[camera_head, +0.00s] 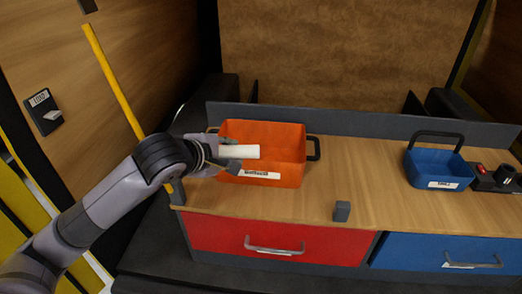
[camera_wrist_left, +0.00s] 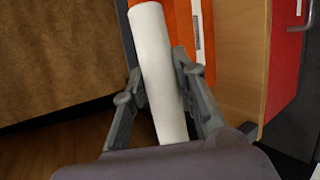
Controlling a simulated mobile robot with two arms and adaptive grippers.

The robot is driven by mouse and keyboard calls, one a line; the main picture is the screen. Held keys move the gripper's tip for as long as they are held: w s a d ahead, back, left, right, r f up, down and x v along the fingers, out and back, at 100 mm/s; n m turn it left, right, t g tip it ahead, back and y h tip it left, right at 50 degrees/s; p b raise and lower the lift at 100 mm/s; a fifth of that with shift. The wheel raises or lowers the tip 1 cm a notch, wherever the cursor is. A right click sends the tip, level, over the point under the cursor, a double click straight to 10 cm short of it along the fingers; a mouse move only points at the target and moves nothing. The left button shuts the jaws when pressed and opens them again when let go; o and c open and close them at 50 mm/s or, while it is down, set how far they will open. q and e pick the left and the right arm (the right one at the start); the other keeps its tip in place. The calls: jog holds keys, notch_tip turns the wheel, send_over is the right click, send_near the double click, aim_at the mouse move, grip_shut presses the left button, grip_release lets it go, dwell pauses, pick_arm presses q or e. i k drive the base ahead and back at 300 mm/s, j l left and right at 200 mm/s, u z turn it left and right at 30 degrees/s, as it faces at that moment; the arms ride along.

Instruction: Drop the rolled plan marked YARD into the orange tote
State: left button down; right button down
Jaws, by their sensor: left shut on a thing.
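A white rolled plan (camera_head: 239,152) is held by my left gripper (camera_head: 219,160), which is shut on it. The roll lies roughly level in front of the orange tote's left part, and its free end points right. No YARD mark is readable on it. In the left wrist view the roll (camera_wrist_left: 158,70) passes between the fingers (camera_wrist_left: 160,92), with the orange tote (camera_wrist_left: 182,30) beyond it. The open orange tote (camera_head: 290,150) stands on the wooden counter with a white label on its front. Whether the roll is over the tote's opening is hard to tell. My right gripper is not in view.
A blue tote (camera_head: 440,170) with a dark handle stands on the counter at the right, beside a dark device with a red part (camera_head: 484,169). A small grey block (camera_head: 342,211) sits at the front edge. The counter (camera_head: 365,170) between the totes is clear.

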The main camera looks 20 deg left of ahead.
aim_at(266, 151)
jog(key=i+l, duration=0.15)
jog(key=i, duration=0.7)
